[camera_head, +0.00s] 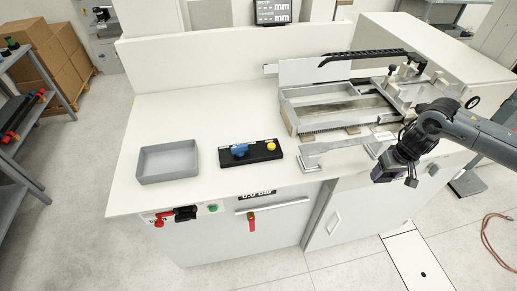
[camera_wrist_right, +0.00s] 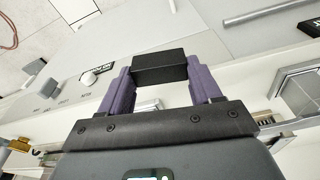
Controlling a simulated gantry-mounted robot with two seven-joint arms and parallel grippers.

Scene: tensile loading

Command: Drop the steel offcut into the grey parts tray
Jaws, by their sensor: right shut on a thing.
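The grey parts tray (camera_head: 167,162) is a shallow open rectangular tray at the left of the white bench in the head view, and it looks empty. My right gripper (camera_head: 384,174) is at the right, in front of the bench edge and well apart from the tray. In the right wrist view its purple fingers are shut on a dark rectangular block, the steel offcut (camera_wrist_right: 160,68). The offcut is held crosswise between the fingertips. In the head view I cannot make out the offcut clearly. My left gripper is not in view.
A metal fixture frame (camera_head: 340,103) stands on the bench further right. A red-handled valve (camera_head: 252,222) is on the bench front. The bench top behind the tray is clear.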

